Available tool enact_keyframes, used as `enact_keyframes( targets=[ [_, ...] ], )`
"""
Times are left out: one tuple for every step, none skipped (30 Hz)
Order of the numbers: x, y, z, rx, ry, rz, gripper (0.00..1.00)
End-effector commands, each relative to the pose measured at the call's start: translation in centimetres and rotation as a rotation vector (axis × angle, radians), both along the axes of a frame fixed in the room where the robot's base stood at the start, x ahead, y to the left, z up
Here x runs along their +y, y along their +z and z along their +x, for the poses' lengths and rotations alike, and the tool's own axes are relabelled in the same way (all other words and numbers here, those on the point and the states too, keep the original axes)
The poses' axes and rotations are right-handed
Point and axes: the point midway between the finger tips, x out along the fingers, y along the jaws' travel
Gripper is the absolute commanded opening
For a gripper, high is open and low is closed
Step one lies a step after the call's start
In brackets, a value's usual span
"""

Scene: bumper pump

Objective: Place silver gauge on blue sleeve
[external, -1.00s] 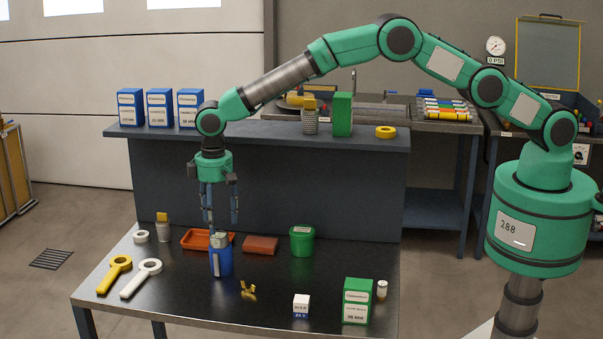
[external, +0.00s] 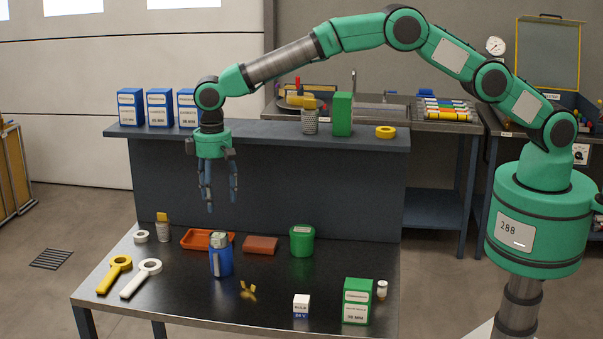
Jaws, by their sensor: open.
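A blue sleeve (external: 221,263) stands upright on the dark table, left of its middle. The silver gauge (external: 219,240) sits at the top of the sleeve, with its upper part showing above the rim. My gripper (external: 212,209) is open and empty, pointing down above the gauge and clear of it.
An orange tray (external: 192,240) lies just behind the sleeve. A red-brown block (external: 260,245) and a green container (external: 302,241) stand behind to the right. A small brass piece (external: 248,291) lies right of the sleeve. Yellow (external: 112,277) and white (external: 141,279) ring-ended tools lie left.

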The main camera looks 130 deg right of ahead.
Motion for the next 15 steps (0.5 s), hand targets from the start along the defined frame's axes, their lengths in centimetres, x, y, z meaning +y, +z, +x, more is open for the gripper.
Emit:
enact_keyframes(
  targets=[
    [0.0, 0.0, 0.0, 0.000, 0.000, 0.000, 0.61],
    [0.0, 0.0, 0.0, 0.000, 0.000, 0.000, 0.61],
    [0.0, 0.0, 0.0, 0.000, 0.000, 0.000, 0.61],
    [0.0, 0.0, 0.0, 0.000, 0.000, 0.000, 0.61],
    [0.0, 0.0, 0.0, 0.000, 0.000, 0.000, 0.61],
    [0.1, 0.1, 0.0, -0.001, 0.001, -0.001, 0.61],
    [0.1, 0.2, 0.0, -0.001, 0.001, -0.001, 0.61],
    [0.2, 0.3, 0.0, -0.001, 0.002, -0.001, 0.61],
    [0.3, 0.6, 0.0, -0.003, 0.004, -0.001, 0.61],
    [0.5, 0.9, 0.1, -0.004, 0.007, -0.003, 0.61],
    [0.7, 1.2, 0.1, -0.006, 0.009, -0.004, 0.61],
    [1.0, 1.8, 0.0, -0.009, 0.013, -0.005, 0.61],
    [1.3, 2.2, 0.0, -0.010, 0.017, -0.006, 0.61],
    [1.6, 2.7, 0.0, -0.013, 0.021, -0.007, 0.61],
    [2.1, 3.6, 0.0, -0.017, 0.028, -0.010, 0.61]
  ],
)
